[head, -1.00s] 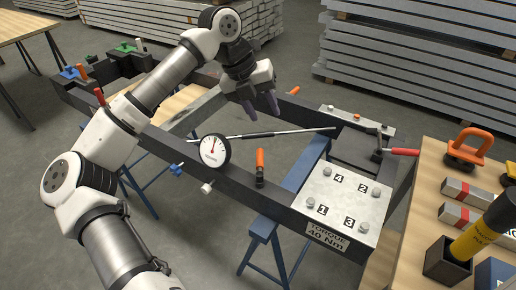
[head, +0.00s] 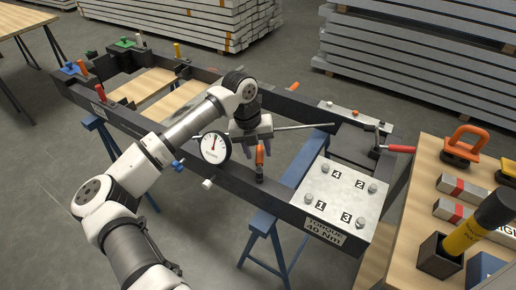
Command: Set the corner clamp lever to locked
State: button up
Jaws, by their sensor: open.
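The dark container frame (head: 170,138) rests on blue trestles. A lever with a red handle (head: 400,149) sits at its right corner, beside the bolted plate, with the handle pointing right. Which lever the task names cannot be told for sure. The red-handled lever is well to the right of my gripper.
A thin rod (head: 303,127) reaches right from behind my gripper. The numbered bolt plate (head: 345,195) covers the right corner. A wooden table (head: 410,225) with tools stands at the right.

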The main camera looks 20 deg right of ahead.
jog(key=shift+f, duration=0.35)
jog(key=shift+c, duration=0.3)
grip_shut()
jog(key=shift+d, duration=0.15)
jog(key=m+b, duration=0.1)
jog(key=d+m+b, duration=0.1)
jog(key=shift+s+f+b, duration=0.15)
jog(key=shift+s+b, duration=0.1)
jog(key=shift+b, duration=0.05)
jog(key=shift+s+d+m+g+y+b, duration=0.2)
jog(key=shift+s+d+m+b, duration=0.15)
jog(key=shift+m+b, duration=0.4)
jog(key=shift+s+d+m+g+y+b, duration=0.15)
jog(key=shift+d+m+b, duration=0.25)
jog(key=shift+m, duration=0.65)
jog(key=shift+s+r, duration=0.1)
jog(key=shift+r, duration=0.1)
